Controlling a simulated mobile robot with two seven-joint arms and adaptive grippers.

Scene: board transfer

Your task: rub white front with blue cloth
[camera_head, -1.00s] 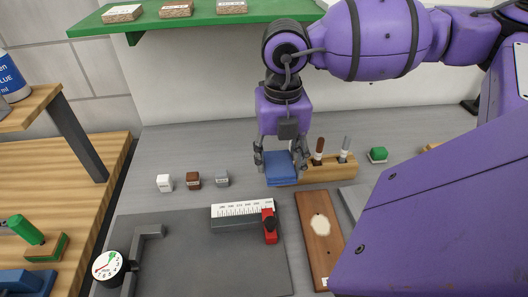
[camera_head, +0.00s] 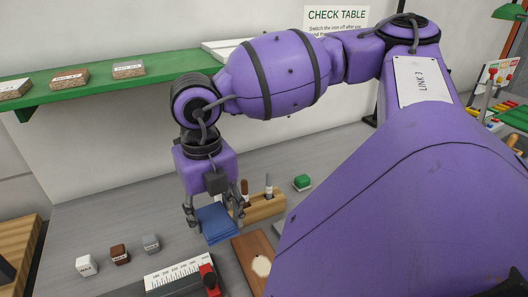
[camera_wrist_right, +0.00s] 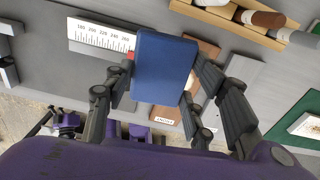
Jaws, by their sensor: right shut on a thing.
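The blue cloth (camera_head: 218,226) is a folded block, held between the fingers of my right gripper (camera_head: 215,212) over the grey worktop, just left of a wooden tool holder. In the right wrist view the cloth (camera_wrist_right: 165,68) sits between the fingers and covers part of the worktop beyond. I cannot tell whether the cloth touches the worktop. No white front is clearly recognisable in these views. My left gripper is not in view.
The wooden tool holder (camera_head: 264,208) stands close beside the cloth. A white scale with a red slider (camera_head: 208,280) and several small blocks lie nearby. A green shelf (camera_head: 100,82) runs along the white wall (camera_head: 130,130). My right arm hides much of the right side.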

